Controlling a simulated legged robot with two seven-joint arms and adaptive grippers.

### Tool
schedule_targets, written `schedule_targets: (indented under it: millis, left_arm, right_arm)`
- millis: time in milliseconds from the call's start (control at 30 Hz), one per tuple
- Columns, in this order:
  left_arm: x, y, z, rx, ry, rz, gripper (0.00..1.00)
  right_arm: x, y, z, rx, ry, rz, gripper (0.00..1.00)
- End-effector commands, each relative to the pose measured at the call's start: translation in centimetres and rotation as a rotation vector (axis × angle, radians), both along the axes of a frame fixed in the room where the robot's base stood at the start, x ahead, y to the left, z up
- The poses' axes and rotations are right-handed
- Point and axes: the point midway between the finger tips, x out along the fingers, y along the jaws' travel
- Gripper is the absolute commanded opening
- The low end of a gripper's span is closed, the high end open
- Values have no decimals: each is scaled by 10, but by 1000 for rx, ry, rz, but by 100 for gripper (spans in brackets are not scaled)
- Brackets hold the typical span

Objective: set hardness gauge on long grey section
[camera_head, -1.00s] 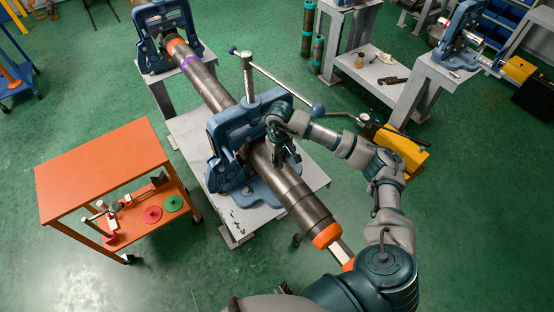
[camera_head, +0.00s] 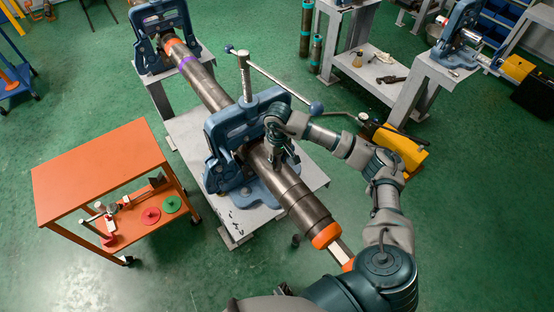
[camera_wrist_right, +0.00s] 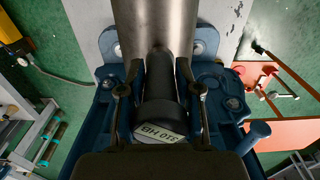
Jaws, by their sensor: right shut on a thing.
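The long grey section is a dark metal pipe (camera_head: 290,190) clamped in the blue vise (camera_head: 222,135); it also shows in the wrist view (camera_wrist_right: 155,22). My right gripper (camera_head: 283,157) is over the pipe just on the near side of the vise. In the wrist view my right gripper (camera_wrist_right: 159,75) is shut on the hardness gauge (camera_wrist_right: 163,100), a dark cylinder with a "310 HB" label facing the camera. The gauge's far end is at or close above the pipe; I cannot tell whether it touches. My left gripper is not in view.
An orange cart (camera_head: 95,170) with tools and discs stands at the left. The vise's long handle (camera_head: 275,80) slants above the pipe beside my forearm. A second vise (camera_head: 160,30) holds the pipe's far end. A yellow pump (camera_head: 400,147) sits at the right.

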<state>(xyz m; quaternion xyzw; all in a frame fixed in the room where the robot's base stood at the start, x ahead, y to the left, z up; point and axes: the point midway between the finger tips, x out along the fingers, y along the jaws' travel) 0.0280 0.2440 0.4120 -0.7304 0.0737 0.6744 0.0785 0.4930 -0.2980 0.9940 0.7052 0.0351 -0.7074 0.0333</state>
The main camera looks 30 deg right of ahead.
Motion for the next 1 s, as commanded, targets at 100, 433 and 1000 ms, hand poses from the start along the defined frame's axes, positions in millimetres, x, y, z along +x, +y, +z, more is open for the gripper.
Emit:
schedule_targets:
  millis: [100,433,1000]
  left_arm:
    - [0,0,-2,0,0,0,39]
    - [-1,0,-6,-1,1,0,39]
    - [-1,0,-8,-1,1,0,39]
  right_arm:
    - [0,0,-2,0,-1,0,0]
    - [0,1,-5,-1,0,0,0]
    - [0,0,-7,0,0,0,0]
